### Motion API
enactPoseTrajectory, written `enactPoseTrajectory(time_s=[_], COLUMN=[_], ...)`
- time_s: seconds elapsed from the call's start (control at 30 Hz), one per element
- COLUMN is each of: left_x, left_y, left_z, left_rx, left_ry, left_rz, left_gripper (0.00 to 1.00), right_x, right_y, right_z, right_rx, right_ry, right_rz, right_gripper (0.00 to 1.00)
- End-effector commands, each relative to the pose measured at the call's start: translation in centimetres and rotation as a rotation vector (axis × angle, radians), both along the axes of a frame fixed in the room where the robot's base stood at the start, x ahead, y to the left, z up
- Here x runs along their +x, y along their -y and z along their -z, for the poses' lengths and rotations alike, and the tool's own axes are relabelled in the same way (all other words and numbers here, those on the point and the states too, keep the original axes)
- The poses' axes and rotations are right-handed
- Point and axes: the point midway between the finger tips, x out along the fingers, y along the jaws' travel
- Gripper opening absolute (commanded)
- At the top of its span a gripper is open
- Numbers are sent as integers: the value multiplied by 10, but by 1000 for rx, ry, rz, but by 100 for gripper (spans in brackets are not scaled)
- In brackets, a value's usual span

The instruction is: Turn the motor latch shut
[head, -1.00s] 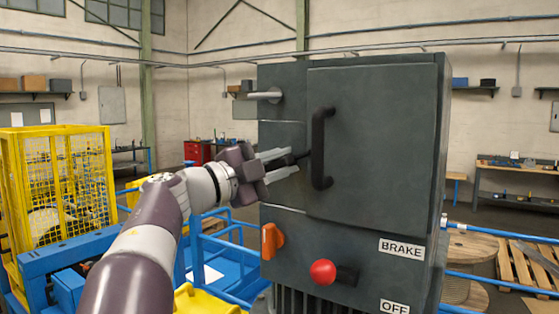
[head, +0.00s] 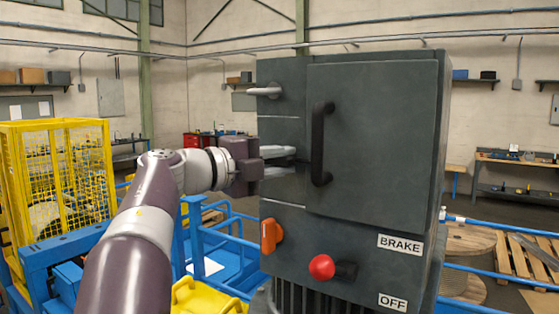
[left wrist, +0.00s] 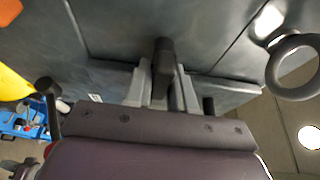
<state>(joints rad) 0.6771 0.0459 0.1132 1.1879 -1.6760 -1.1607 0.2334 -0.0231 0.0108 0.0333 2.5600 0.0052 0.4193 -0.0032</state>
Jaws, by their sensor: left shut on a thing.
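The motor cabinet (head: 282,215) is a dark grey box in the middle of the head view. My left gripper (head: 283,161) is at the left part of its front, left of the black door handle (head: 320,145). In the left wrist view, its two grey fingers (left wrist: 163,88) are shut on a short dark bar, which looks like the motor latch (left wrist: 163,58). Fingers and gripper hide most of the latch in the head view, so its exact angle is hard to tell. My right gripper is not in view.
A grey lever (head: 265,92) sticks out above my left gripper. A yellow cage (head: 60,180) and blue rails (head: 215,240) stand left.

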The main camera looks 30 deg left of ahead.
Motion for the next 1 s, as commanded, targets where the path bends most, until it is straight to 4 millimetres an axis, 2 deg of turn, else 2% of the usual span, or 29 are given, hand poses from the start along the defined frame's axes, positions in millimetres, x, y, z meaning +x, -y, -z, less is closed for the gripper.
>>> enactPoseTrajectory(time_s=[0.23, 0.27, 0.3, 0.33, 0.67, 0.77, 1.0], left_x=[0, 0, 0, 0, -3, -15, -67], left_y=[0, 0, 0, 0, -2, -9, -36], left_z=[1, 1, 1, 1, 2, 4, 5], left_rx=[3, 3, 2, 2, 2, 3, 4], left_ry=[-1, -1, 0, 0, 1, 1, 2], left_rz=[0, 0, 0, 0, -1, -4, -7], left_gripper=[0, 27, 40, 45, 45, 45, 45], right_x=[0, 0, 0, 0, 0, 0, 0], right_y=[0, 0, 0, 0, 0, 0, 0], right_z=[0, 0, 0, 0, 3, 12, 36], right_rx=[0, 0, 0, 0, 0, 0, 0], right_ry=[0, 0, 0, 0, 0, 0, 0], right_rz=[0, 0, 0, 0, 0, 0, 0], right_gripper=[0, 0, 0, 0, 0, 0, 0])
